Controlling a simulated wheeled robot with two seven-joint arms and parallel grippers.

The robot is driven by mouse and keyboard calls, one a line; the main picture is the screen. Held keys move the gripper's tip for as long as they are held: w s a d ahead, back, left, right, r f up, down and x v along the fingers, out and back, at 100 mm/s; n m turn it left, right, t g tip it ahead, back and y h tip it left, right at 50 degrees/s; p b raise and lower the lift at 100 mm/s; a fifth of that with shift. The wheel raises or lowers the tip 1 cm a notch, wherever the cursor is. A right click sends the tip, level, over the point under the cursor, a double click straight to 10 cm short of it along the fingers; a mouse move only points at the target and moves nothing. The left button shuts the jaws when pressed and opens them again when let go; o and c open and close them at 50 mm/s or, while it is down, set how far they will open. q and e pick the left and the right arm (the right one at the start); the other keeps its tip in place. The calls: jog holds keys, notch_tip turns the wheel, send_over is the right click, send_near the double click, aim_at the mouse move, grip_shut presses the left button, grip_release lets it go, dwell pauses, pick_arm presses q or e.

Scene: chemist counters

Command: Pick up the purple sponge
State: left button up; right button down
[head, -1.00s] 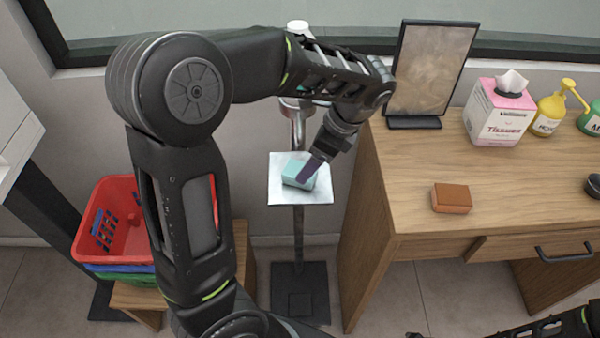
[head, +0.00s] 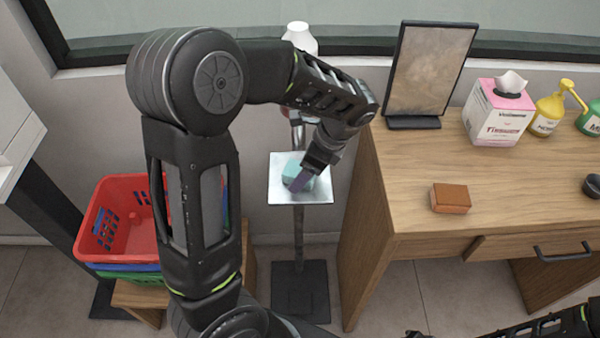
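A teal block (head: 291,168) sits on the square silver plate (head: 318,194) of a stand left of the desk. My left gripper (head: 304,181) reaches down over this plate from the upper right, its tip at the block. A narrow purple piece shows at the tip, in front of the block. I cannot tell whether it is a finger or part of the purple sponge. The finger opening and any grip are hidden. My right arm shows at the lower right; only a small dark bit, perhaps its gripper, shows at the bottom edge.
On the wooden desk (head: 500,190) are a brown block (head: 450,198), a dark framed panel (head: 427,75), a pink tissue box (head: 497,112) and a yellow pump bottle (head: 548,112). A red basket (head: 110,240) stands at the left. A white bottle (head: 298,36) stands behind the stand.

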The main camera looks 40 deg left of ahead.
pick_arm(q)
jog(key=shift+c, duration=0.4)
jog(key=c, duration=1.4)
jog(key=shift+c, duration=0.2)
jog(key=shift+r, duration=0.15)
jog(key=shift+r, duration=0.5)
jog(key=shift+s+d+r+b, duration=0.2)
jog(key=shift+r+b, duration=0.05)
jog(key=shift+r, duration=0.3)
jog(key=shift+s+d+r+b, duration=0.15)
jog(key=shift+r+b, duration=0.05)
jog(key=shift+r, duration=0.3)
jog(key=s+d+b, duration=0.2)
jog(key=s+d, duration=0.8)
jog(key=s, duration=0.3)
jog(key=shift+s, duration=0.3)
jog(key=shift+d, duration=0.1)
